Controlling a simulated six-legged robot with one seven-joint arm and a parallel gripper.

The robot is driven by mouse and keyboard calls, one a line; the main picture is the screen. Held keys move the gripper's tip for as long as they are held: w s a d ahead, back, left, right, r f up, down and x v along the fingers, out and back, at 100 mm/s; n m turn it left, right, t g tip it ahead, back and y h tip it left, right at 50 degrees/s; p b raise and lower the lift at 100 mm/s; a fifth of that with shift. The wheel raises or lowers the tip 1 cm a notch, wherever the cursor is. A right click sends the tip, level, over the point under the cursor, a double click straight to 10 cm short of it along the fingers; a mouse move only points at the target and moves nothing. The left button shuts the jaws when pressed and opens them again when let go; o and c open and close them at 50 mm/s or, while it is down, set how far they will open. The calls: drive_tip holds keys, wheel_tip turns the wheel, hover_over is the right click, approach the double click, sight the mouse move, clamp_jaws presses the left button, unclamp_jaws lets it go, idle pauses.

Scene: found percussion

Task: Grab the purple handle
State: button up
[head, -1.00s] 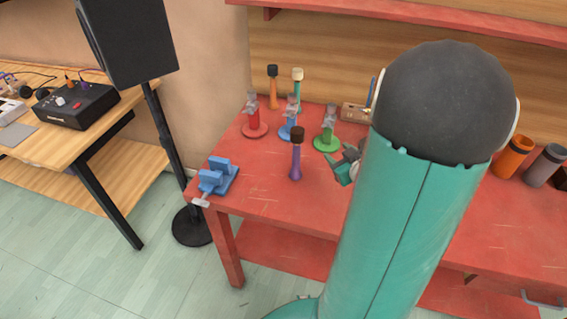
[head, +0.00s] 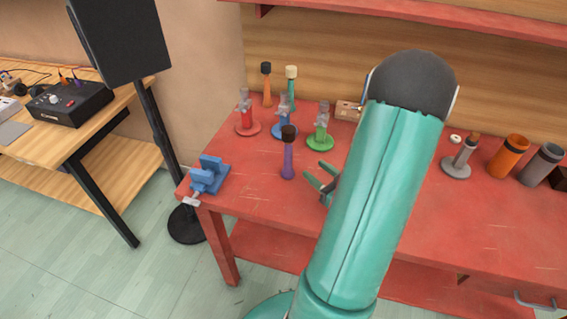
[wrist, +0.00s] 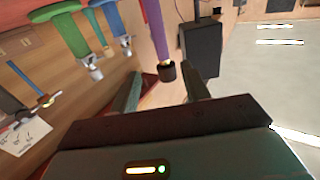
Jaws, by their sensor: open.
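The purple handle (head: 287,160) stands upright on the red table, with a dark brown head on top. In the wrist view the purple handle (wrist: 155,30) appears upside down, its dark head lying in line with the gap between my fingers. My gripper (head: 313,169) is open and empty, just to the right of the handle in the head view. A gap shows between the fingers and the handle there. In the wrist view both fingers of my gripper (wrist: 163,84) are spread apart. My arm hides part of the table to the right.
Red, blue and green clamp stands (head: 320,135) are behind the handle. An orange handle (head: 266,88) and a teal one (head: 291,88) stand farther back. A blue vise (head: 210,175) is at the table's left edge. Orange and grey cups (head: 508,157) are at right. The table front is clear.

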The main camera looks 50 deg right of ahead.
sight(291, 150)
drive_tip(key=w, duration=0.8)
drive_tip(key=w+d, duration=0.1)
drive_tip(key=w, duration=0.3)
drive_tip(key=shift+w+r, duration=0.25)
drive_tip(key=shift+w, duration=0.1)
drive_tip(key=shift+c, duration=0.5)
clamp_jaws()
